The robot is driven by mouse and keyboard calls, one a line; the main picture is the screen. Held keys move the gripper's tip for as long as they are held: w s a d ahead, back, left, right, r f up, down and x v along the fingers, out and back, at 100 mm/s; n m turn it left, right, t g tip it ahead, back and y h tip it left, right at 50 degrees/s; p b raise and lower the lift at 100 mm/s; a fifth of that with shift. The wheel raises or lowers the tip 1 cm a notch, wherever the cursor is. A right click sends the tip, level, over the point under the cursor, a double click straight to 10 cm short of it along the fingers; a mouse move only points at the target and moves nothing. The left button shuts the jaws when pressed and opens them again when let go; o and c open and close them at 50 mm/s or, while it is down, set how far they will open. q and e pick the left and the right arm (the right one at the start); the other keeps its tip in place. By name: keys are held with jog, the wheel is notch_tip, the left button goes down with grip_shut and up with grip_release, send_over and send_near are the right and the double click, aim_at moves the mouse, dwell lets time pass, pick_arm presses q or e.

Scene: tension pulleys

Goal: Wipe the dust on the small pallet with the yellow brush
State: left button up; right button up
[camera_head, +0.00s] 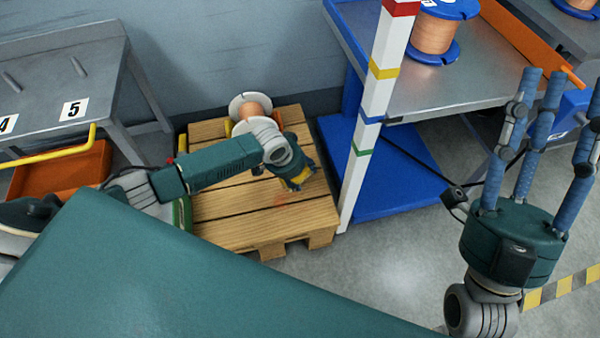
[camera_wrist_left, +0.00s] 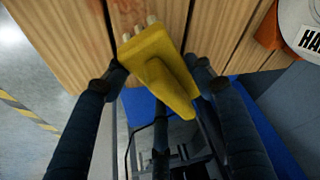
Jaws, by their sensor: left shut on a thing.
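The small wooden pallet (camera_head: 250,228) lies on the floor in the middle of the head view. A faint reddish dust patch (camera_head: 281,198) shows on its boards, and reddish marks also show at the top of the left wrist view (camera_wrist_left: 97,38). My left gripper (camera_head: 298,180) is over the pallet's right side, shut on the yellow brush (camera_wrist_left: 160,72). The brush's pale bristle end points at the boards; I cannot tell if it touches them. My right gripper (camera_head: 545,82) is open and empty at the right, fingers up, away from the pallet.
A copper-wire spool (camera_head: 251,107) with white flanges stands at the pallet's back. A striped post (camera_head: 369,122) and blue-framed metal table (camera_head: 455,85) are close on the right. A grey table (camera_head: 60,75) and orange bin (camera_head: 62,172) are at left.

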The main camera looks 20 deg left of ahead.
pick_arm(q)
jog(key=shift+r+p, duration=0.35)
jog(key=shift+r, duration=0.05)
jog(key=shift+r+p, duration=0.2)
jog(key=shift+p, duration=0.1)
jog(key=shift+r+p, duration=0.3)
jog(key=shift+p, duration=0.05)
jog(key=shift+r+p, duration=0.3)
jog(key=shift+p, duration=0.05)
pick_arm(e)
jog(key=shift+w+f+g+h, duration=1.4)
jog(key=shift+w+f+g, duration=2)
jog(key=shift+w+f, duration=1.65)
pick_arm(q)
jog(key=shift+r+p, duration=0.3)
jog(key=shift+p, duration=0.05)
jog(key=shift+r+p, duration=0.3)
jog(key=shift+p, duration=0.05)
jog(key=shift+r+p, duration=0.3)
jog(key=shift+p, duration=0.05)
jog(key=shift+r+p, duration=0.2)
jog(key=shift+p, duration=0.1)
pick_arm(e)
notch_tip(320, 180, down, 16)
jog(key=s+d+g+h, duration=0.1)
jog(key=s+g+h, duration=0.1)
jog(key=g, duration=0.5)
jog(key=shift+s+d+m, duration=0.25)
jog(key=shift+d+m, duration=0.05)
jog(key=shift+d, duration=0.05)
